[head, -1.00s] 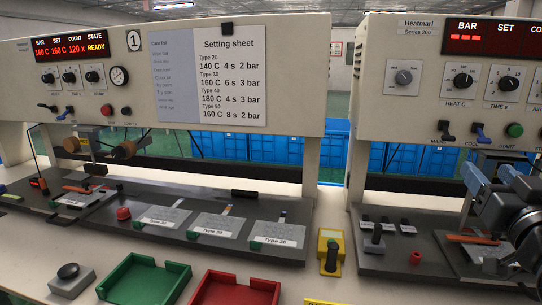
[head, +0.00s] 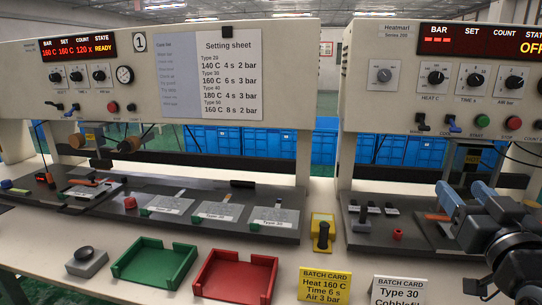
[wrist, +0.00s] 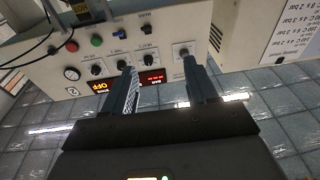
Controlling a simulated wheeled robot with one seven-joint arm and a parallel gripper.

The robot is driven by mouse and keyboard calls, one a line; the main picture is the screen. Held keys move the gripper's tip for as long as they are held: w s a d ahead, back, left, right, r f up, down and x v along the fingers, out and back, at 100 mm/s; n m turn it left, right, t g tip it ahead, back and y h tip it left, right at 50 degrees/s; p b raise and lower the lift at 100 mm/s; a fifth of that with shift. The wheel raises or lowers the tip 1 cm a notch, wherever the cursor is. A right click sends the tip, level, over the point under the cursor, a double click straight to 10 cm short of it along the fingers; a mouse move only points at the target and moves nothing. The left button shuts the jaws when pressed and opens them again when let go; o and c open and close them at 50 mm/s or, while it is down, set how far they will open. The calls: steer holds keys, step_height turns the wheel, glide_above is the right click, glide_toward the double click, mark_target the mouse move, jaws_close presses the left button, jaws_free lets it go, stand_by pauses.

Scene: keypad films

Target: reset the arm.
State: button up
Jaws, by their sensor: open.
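My gripper (head: 459,186) is at the right of the head view, in front of the right-hand press. Its two blue-grey fingers are apart with nothing between them. In the wrist view the open fingers (wrist: 158,66) point at the press's control panel (wrist: 120,62), which appears upside down. My dark wrist and arm cover part of the right press's base at the lower right of the head view.
The left press (head: 165,75) reads READY; the right press (head: 455,75) reads OFF. A green tray (head: 125,274), a red tray (head: 210,285), a yellow holder (head: 323,245) and two batch cards (head: 325,286) (head: 398,291) occupy the bench. Blue crates (head: 240,143) stand behind.

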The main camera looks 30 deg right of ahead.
steer(key=s+a+f+n+y, duration=0.35)
steer(key=s+a+f, duration=0.35)
steer(key=a+f, duration=0.25)
steer(key=s+a+f+n+y, duration=0.2)
steer(key=s+a+f+y, duration=0.3)
steer(key=s+a+f, duration=0.45)
steer(key=s+a+g+y, duration=0.1)
steer(key=s+a+y, duration=0.1)
steer(key=s+a, duration=0.5)
steer(key=shift+s+a+r+n+g, duration=0.25)
steer(key=shift+a+n+g, duration=0.1)
steer(key=shift+a, duration=0.15)
steer(key=shift+c, duration=0.2)
